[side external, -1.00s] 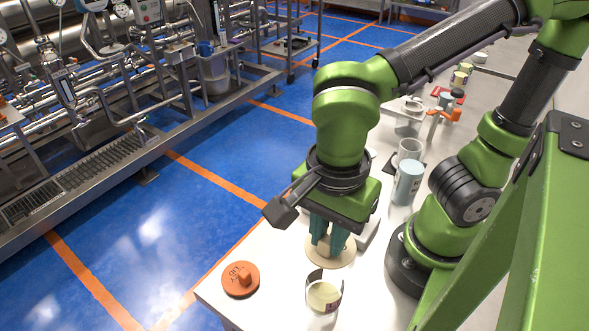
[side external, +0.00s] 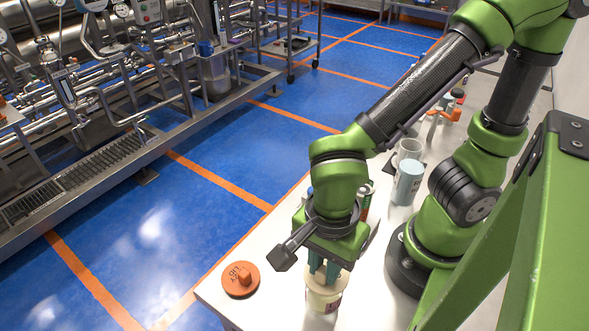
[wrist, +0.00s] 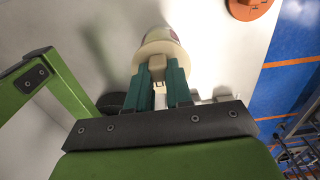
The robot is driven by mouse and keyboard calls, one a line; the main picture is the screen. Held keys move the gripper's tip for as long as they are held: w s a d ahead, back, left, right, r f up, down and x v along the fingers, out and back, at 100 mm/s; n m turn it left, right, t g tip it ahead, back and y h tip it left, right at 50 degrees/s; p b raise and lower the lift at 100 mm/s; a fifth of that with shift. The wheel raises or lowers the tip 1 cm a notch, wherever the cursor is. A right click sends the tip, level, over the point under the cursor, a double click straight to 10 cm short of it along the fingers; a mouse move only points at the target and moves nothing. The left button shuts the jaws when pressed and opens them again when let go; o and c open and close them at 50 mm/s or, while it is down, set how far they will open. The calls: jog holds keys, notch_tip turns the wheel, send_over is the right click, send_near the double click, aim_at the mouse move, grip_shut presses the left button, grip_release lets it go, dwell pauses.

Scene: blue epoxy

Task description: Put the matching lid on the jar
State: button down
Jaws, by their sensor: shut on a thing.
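My gripper (side external: 324,274) is shut on the knob of a cream lid (side external: 338,278), with its teal fingers pointing down. The lid is directly over the cream jar (side external: 325,302), which stands near the front of the white table. In the wrist view the fingers (wrist: 159,82) hold the knob, and the lid (wrist: 163,50) lines up with the jar's mouth. I cannot tell whether the lid rests on the rim or is slightly above it. An orange lid (side external: 240,279) with dark lettering and a knob lies to the left; part of it (wrist: 250,5) shows in the wrist view.
A grey-blue cylinder (side external: 407,183) and a clear container (side external: 410,150) stand near my base. An orange item (side external: 445,111) is farther back. The white table (side external: 212,292) ends just left of the orange lid, with blue floor beyond. Table around the orange lid is clear.

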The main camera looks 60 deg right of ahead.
aim_at(325, 267)
jog(key=shift+f, duration=0.3)
jog(key=c, duration=1)
grip_release()
notch_tip(325, 267, up, 13)
jog(key=w+d+n+t, duration=0.2)
jog(key=w+d+n, duration=0.1)
jog(key=d+n, duration=0.1)
jog(key=w+d+r+n+t+y, duration=0.1)
jog(key=w+d+n+t, duration=0.1)
jog(key=d+n, duration=0.3)
jog(key=w+d+n+t+y, duration=0.1)
jog(key=w+d+n+t, duration=0.2)
jog(key=w+d+n, duration=0.2)
jog(key=shift+d+r, duration=0.2)
jog(key=shift+d, duration=0.75)
